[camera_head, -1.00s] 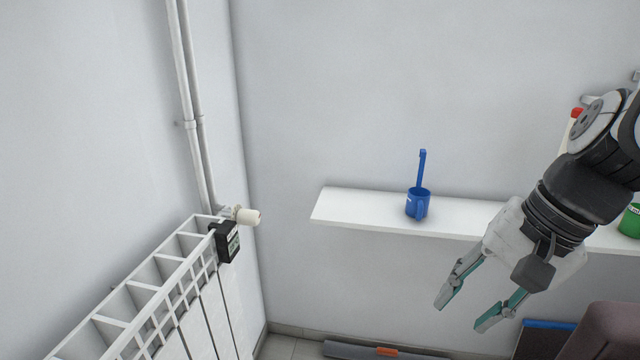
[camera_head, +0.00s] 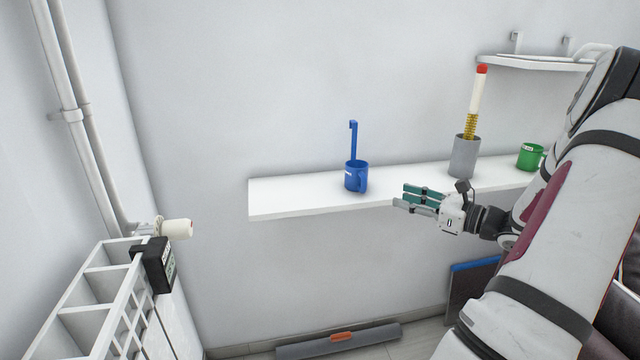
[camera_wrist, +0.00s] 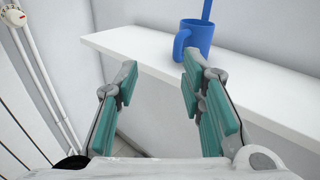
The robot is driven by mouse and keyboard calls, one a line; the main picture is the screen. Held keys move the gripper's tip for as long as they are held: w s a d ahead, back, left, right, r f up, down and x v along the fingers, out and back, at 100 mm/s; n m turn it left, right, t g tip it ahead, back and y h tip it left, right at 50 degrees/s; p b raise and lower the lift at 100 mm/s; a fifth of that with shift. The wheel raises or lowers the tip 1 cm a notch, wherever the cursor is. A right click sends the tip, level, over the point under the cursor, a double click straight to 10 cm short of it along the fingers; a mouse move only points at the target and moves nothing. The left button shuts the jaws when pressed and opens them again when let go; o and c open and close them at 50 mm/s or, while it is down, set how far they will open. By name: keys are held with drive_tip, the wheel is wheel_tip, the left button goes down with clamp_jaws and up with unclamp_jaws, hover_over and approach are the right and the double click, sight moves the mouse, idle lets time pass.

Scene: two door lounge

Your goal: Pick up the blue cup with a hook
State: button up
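The blue cup (camera_head: 355,178) stands upright on a white wall shelf (camera_head: 290,197).
On the same shelf, a grey holder (camera_head: 464,157) with a red-tipped white and yellow object (camera_head: 477,100) and a green mug (camera_head: 530,156) stand to the right. A radiator (camera_head: 90,300) with a valve (camera_head: 175,229) is at the left. The shelf left of the cup is clear.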

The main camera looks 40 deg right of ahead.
drive_tip(key=shift+m+t+h, duration=0.4)
drive_tip(key=shift+m+h, duration=0.2)
drive_tip(key=shift+m, duration=0.1)
drive_tip(key=shift+w+d+f+b, duration=0.2)
drive_tip(key=shift+w+d+b, duration=0.1)
drive_tip(key=shift+w, duration=1.9)
drive_tip(key=shift+w+d+f+b, duration=0.15)
drive_tip(key=shift+w+b, duration=0.15)
drive_tip(key=shift+w, duration=1.95)
drive_tip(key=shift+w+d+f+b, duration=0.2)
drive_tip(key=shift+w+d+b, duration=0.1)
drive_tip(key=shift+w, duration=1.9)
drive_tip(key=shift+c, duration=0.2)
